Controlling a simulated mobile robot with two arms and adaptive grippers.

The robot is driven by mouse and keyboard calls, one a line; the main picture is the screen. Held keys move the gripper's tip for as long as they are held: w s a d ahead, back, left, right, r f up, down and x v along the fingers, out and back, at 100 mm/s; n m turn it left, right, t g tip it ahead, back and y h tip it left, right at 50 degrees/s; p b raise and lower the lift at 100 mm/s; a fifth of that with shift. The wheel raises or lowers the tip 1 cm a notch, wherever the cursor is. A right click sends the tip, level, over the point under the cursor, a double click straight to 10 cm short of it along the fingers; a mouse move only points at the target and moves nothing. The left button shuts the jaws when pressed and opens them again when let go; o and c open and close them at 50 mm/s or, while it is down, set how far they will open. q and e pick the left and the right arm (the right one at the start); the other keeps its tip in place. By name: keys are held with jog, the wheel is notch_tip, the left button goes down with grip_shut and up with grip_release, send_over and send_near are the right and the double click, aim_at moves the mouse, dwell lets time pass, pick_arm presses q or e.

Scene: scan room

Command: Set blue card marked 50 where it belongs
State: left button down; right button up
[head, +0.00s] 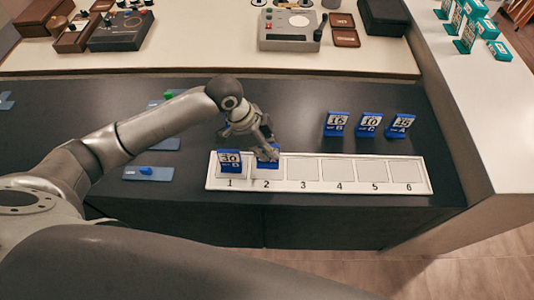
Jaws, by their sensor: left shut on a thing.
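A white rack (320,187) with numbered slots 1 to 6 lies on the dark counter. A blue card marked 30 (230,161) stands at slot 1. My left gripper (269,152) is over slot 2, shut on a blue card (263,164). The gripper covers most of this card's face, so I cannot read its number. The card is at slot 2, but I cannot tell whether it rests on the rack. Slots 3 to 6 are empty. My right gripper is not in view.
Three blue cards stand behind the rack's right half: one at left (337,124), one marked 10 (370,125) and one at right (401,125). Blue flat pieces (148,173) lie at left. A pale shelf (200,62) with devices runs behind; a white counter (490,110) borders the right.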

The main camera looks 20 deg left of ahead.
pick_arm(q)
jog(key=shift+a+f+p, duration=0.1)
jog(key=shift+f+p, duration=0.4)
jog(key=shift+f, duration=1.2)
jog(key=c, duration=1.5)
grip_release()
jog(key=shift+f, duration=0.1)
jog(key=b+v, duration=0.1)
jog(key=v, duration=1.1)
